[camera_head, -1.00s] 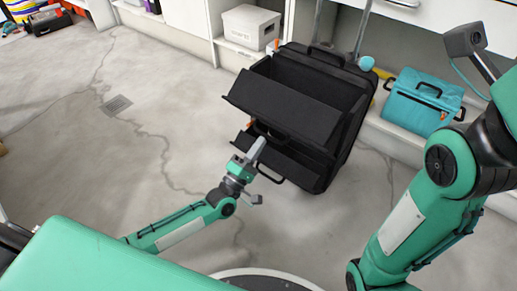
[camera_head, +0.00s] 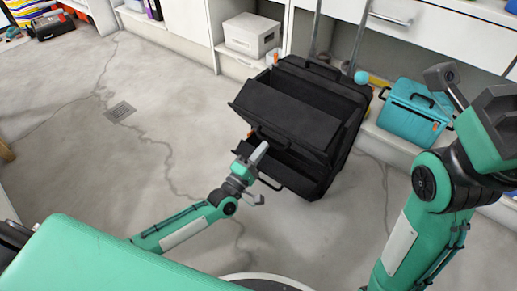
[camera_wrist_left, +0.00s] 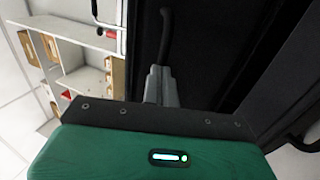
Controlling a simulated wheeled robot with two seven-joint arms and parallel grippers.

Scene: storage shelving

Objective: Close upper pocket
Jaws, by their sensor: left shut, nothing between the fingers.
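A black case (camera_head: 340,85) stands on the floor, leaning back a little, with two front pockets. The upper pocket (camera_head: 290,120) hangs open, its front panel tilted outward at the top. The lower pocket (camera_head: 290,175) is also tilted open below it, with a handle at its edge. My left gripper (camera_head: 261,152) is shut and empty at the lower left of the upper pocket's panel. In the left wrist view its fingers (camera_wrist_left: 160,85) point at a dark handle (camera_wrist_left: 168,35) on the black surface; I cannot tell whether they touch. My right gripper's fingers are not seen.
A teal cooler bag (camera_head: 415,112) sits on the low ledge to the right of the case. A white box (camera_head: 250,35) stands on the shelf behind. Grey floor (camera_head: 90,170) is clear to the left. My right arm (camera_head: 440,190) fills the right side.

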